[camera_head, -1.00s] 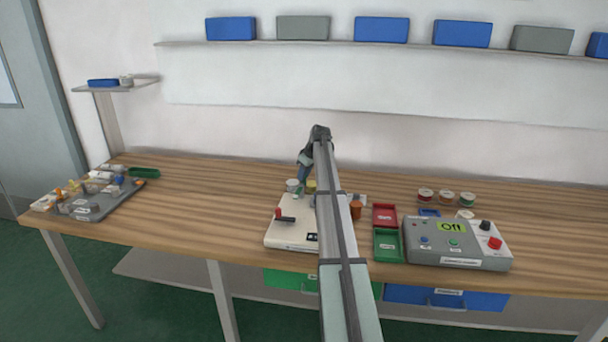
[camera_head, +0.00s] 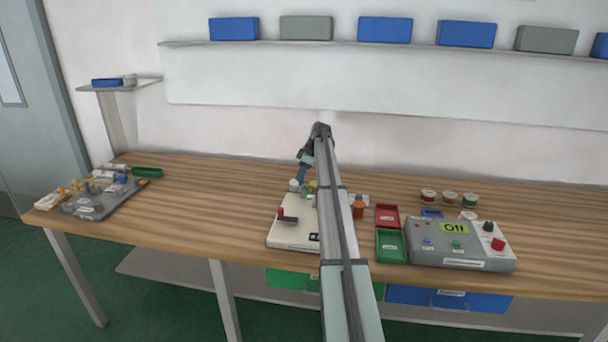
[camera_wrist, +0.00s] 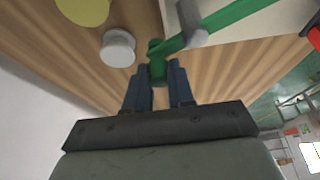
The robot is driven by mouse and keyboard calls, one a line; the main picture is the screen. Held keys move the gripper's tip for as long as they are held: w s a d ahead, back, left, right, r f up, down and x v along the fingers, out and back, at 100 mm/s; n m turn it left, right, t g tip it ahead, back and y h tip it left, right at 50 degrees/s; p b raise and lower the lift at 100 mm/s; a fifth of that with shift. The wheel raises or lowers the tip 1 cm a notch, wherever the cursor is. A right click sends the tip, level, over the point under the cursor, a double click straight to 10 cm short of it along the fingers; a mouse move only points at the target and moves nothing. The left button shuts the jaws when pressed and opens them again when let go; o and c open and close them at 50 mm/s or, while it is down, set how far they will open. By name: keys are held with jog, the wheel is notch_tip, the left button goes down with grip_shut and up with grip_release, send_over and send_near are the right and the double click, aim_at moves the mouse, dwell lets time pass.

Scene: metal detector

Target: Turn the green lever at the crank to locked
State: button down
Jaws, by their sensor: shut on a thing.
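The green lever (camera_wrist: 228,14) runs from a grey pivot part to a round green knob at its end. In the wrist view my gripper (camera_wrist: 158,75) has its two dark blue fingers on either side of that knob, shut on it. In the head view my gripper (camera_head: 300,182) is low over the back left of the white crank base (camera_head: 290,238). My arm covers the right part of the base there, and the lever is too small to make out clearly. Any locked marking cannot be read.
A red knob on a dark bar (camera_head: 288,219) is on the white base. A white round thing (camera_wrist: 118,48) and a yellow one (camera_wrist: 84,9) stand near the gripper. Red (camera_head: 387,216) and green (camera_head: 390,246) trays and a grey detector box (camera_head: 460,262) lie to the right.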

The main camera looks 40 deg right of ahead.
jog(key=n, duration=0.2)
jog(key=a+n+g+y, duration=0.1)
jog(key=a+n, duration=0.1)
jog(key=n, duration=0.1)
jog(key=shift+w+n+g, duration=0.2)
jog(key=shift+n+g, duration=0.1)
jog(key=shift+g, duration=0.1)
jog(key=shift+s+a+n+g, duration=0.15)
jog(key=shift+a+n+g, duration=0.2)
jog(key=shift+n, duration=0.55)
jog(key=shift+s+a+n+g, duration=0.1)
jog(key=shift+a+n+g, duration=0.25)
jog(key=shift+n, duration=0.55)
jog(key=c, duration=1)
grip_release()
jog(key=shift+o, duration=0.2)
jog(key=v, duration=1.3)
jog(key=shift+d+r, duration=0.3)
jog(key=shift+d, duration=0.1)
